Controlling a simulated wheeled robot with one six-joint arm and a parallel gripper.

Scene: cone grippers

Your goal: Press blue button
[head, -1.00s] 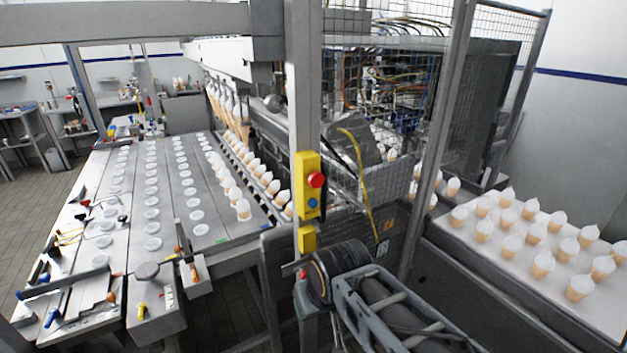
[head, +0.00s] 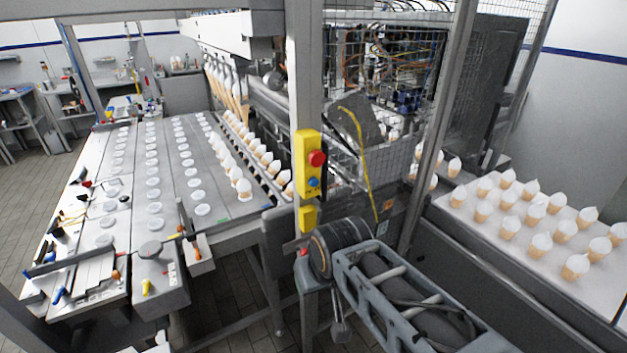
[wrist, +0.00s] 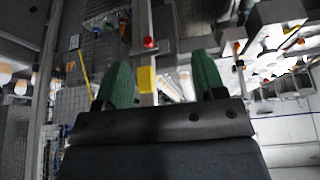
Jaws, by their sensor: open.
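A yellow control box (head: 304,166) is fixed to a grey upright post in the middle of the head view. It carries a red button (head: 317,158) and, below it, a smaller blue button (head: 313,182). A smaller yellow box (head: 307,218) sits under it. In the wrist view, which looks upside down, my gripper (wrist: 162,60) has its two green fingers apart with nothing held. A yellow box (wrist: 147,80) shows beyond the fingers, and a red round part (wrist: 148,42) above it. I cannot make out the blue button there. In the head view my fingers cannot be made out.
A tray of cones (head: 540,270) stands on the right. A grey table (head: 225,225) with rows of white discs and cones is on the left. Mesh fencing (head: 400,165) and a second post (head: 436,150) stand behind and right of the yellow box.

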